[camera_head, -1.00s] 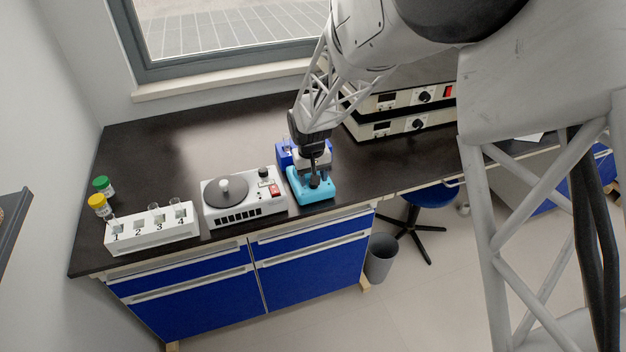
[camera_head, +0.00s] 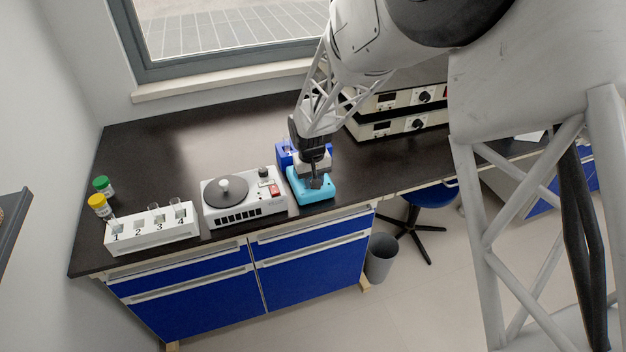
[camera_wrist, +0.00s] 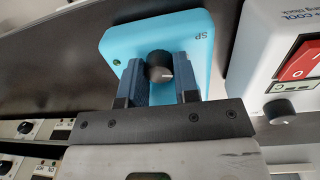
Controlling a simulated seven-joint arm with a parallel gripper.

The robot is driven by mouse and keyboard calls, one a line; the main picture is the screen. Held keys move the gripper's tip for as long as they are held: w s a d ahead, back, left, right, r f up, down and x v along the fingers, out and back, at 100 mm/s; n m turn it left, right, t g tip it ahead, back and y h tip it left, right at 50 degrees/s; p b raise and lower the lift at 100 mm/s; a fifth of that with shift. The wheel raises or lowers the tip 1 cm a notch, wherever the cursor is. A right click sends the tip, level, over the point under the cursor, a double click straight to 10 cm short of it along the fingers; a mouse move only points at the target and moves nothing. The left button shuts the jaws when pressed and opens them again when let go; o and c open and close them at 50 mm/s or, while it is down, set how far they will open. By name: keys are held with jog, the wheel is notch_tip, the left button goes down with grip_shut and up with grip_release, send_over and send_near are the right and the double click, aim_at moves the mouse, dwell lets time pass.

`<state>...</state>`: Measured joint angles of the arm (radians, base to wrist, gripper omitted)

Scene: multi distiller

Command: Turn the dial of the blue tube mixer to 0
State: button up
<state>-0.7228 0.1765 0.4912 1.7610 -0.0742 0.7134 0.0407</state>
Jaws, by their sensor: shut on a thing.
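The blue tube mixer (camera_head: 318,194) is a light blue box near the front edge of the black bench. In the wrist view its light blue top (camera_wrist: 188,30) carries "SP" lettering. A round black dial (camera_wrist: 159,62) with a pale pointer mark sits between my fingers. My gripper (camera_wrist: 160,78) is shut on the dial, one finger on each side. In the head view my gripper (camera_head: 315,180) reaches down onto the mixer and hides the dial. The dial's number setting cannot be read.
A white stirrer (camera_head: 243,208) with a round plate and red switch stands close left of the mixer. A darker blue device (camera_head: 284,158) is just behind it. A white numbered rack (camera_head: 150,238) stands far left. Stacked white units (camera_head: 390,128) stand at the right.

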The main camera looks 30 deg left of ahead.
jog(key=shift+n, duration=1.5)
jog(key=o, duration=0.9)
jog(key=shift+r, duration=0.1)
jog(key=shift+s+a+r, duration=0.1)
jog(key=shift+r, duration=1.8)
jog(key=shift+s+r, duration=0.1)
jog(key=shift+r, duration=1.8)
